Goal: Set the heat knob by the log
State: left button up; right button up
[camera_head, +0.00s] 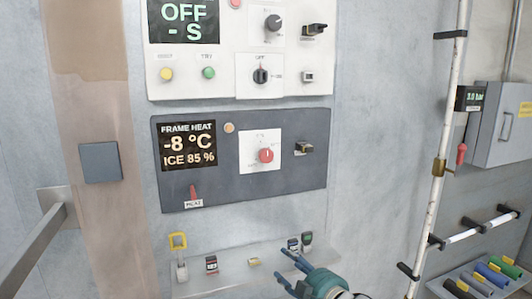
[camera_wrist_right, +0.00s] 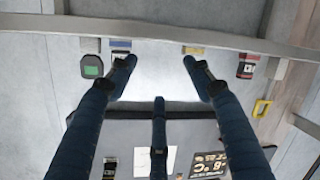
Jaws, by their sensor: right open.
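The dark grey frame heat panel (camera_head: 230,187) is on the wall in the head view. Its display (camera_head: 188,147) reads FRAME HEAT, -8 °C, ICE 85 %. A red knob (camera_head: 266,155) sits on a white plate right of the display; its pale mark looks roughly upward, and the scale is too small to read. A small red lever (camera_head: 193,191) is above a HEAT label. My right gripper (camera_head: 291,268) is open and empty, below the panel by the ledge. The right wrist view shows its spread fingers (camera_wrist_right: 160,72) and part of the display (camera_wrist_right: 208,163). I see no written log.
Above is a white panel (camera_head: 215,88) with a display reading OFF - S. A pipe (camera_head: 447,110) and grey box (camera_head: 497,125) are at right, a metal bar (camera_head: 35,250) at left.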

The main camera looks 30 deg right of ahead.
notch_tip(320, 180, up, 17)
jog(key=n+t+y, duration=0.1)
jog(key=n+t, duration=0.2)
jog(key=t, duration=0.1)
jog(key=n+t+y, duration=0.1)
jog(key=t+y, duration=0.1)
send_near(268, 158)
jog(key=p+x, duration=0.5)
jog(key=x, duration=0.5)
jog(key=shift+r, duration=0.2)
pick_arm(q)
jog(key=shift+s+d+r, duration=0.15)
jog(key=shift+r, duration=0.75)
jog(key=shift+s+d+r, duration=0.1)
jog(key=shift+s+r, duration=0.05)
jog(key=shift+r, duration=0.8)
jog(key=shift+s+d+r, duration=0.15)
jog(key=shift+r, duration=0.75)
pick_arm(e)
jog(key=shift+w, duration=0.5)
jog(key=shift+f, duration=0.1)
jog(key=c, duration=1.1)
